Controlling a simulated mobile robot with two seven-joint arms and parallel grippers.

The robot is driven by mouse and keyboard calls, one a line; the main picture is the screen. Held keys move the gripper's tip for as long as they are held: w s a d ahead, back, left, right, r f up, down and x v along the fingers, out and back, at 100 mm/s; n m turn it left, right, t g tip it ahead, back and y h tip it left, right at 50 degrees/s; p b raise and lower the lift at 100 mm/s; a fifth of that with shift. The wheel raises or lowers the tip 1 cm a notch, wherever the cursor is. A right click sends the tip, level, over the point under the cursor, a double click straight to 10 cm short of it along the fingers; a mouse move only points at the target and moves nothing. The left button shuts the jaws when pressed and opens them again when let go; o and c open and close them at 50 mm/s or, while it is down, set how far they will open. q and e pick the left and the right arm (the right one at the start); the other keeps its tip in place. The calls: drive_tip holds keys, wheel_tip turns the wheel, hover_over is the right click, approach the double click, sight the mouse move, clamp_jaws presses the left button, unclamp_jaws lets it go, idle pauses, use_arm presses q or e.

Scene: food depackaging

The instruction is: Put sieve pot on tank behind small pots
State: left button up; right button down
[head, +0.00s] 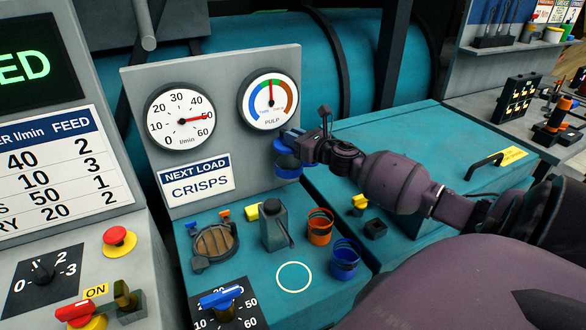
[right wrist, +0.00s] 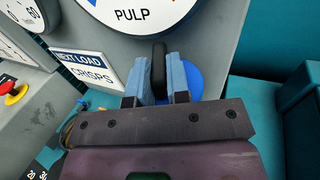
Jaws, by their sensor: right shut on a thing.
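My right gripper (head: 300,140) is shut on a blue pot, apparently the sieve pot (head: 288,163), and holds it above the teal tank top (head: 255,290) in front of the gauge panel. In the right wrist view my right gripper's fingers (right wrist: 158,80) close on its upright black handle (right wrist: 159,62), with part of its blue body (right wrist: 193,82) showing behind. Its inside is hidden. Two small pots, one orange (head: 319,227) and one blue (head: 345,259), stand on the tank to the right. My left gripper is not in view.
A white ring (head: 294,277) marks a bare patch of the tank. Near it are a round brown hatch (head: 214,245), a grey block with a lever (head: 274,226) and a blue-handled dial (head: 222,300). The gauge panel (head: 220,130) rises close behind the held pot.

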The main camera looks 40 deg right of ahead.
sight(300, 171)
wheel_tip(300, 171, down, 8)
drive_tip(key=shift+s+a+f+b, duration=0.1)
drive_tip(key=shift+s+f+b, duration=0.05)
drive_tip(key=shift+b, duration=0.4)
wheel_tip(300, 171, down, 2)
drive_tip(key=shift+f, duration=0.1)
drive_tip(key=shift+w+f, duration=0.2)
drive_tip(key=shift+w, duration=0.25)
drive_tip(key=shift+f, duration=0.2)
drive_tip(key=c, duration=1.1)
unclamp_jaws()
drive_tip(key=shift+s, duration=0.1)
drive_tip(key=shift+r, duration=0.1)
drive_tip(key=shift+r, duration=0.15)
drive_tip(key=s+d, duration=0.1)
drive_tip(key=s, duration=1.1)
drive_tip(key=shift+d+b, duration=0.15)
drive_tip(key=shift+b, duration=0.25)
